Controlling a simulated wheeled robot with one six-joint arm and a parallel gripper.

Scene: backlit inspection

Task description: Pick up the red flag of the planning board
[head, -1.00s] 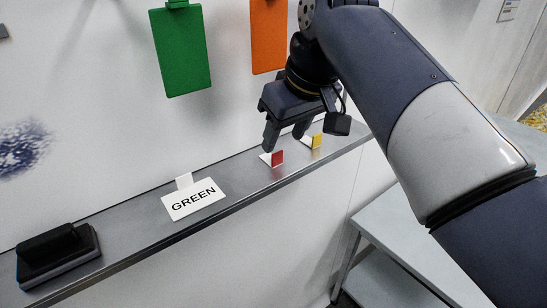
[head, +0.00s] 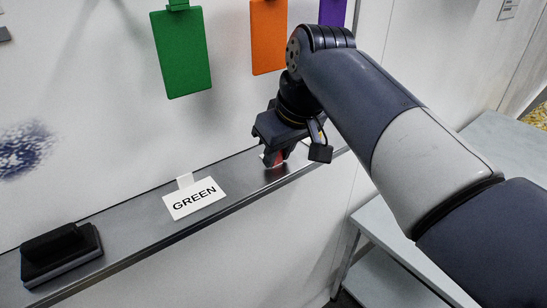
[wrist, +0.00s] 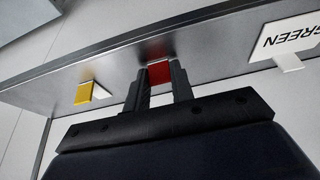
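The red flag (wrist: 158,73) stands upright on the grey ledge, on a small white base. In the wrist view it fills the narrow gap between my fingertips. My gripper (wrist: 160,72) points down at the ledge, its two fingers drawn close together on either side of the flag. It appears shut on the flag, which still rests at ledge level. In the head view my gripper (head: 276,158) hides most of the flag, and only a patch of red shows between the fingers.
A yellow flag (wrist: 84,93) stands beside my gripper on the ledge (head: 140,210). A white GREEN card (head: 194,198) and a black eraser (head: 60,255) lie to the left in the head view. Green (head: 181,52), orange (head: 268,38) and purple (head: 332,12) plates hang above.

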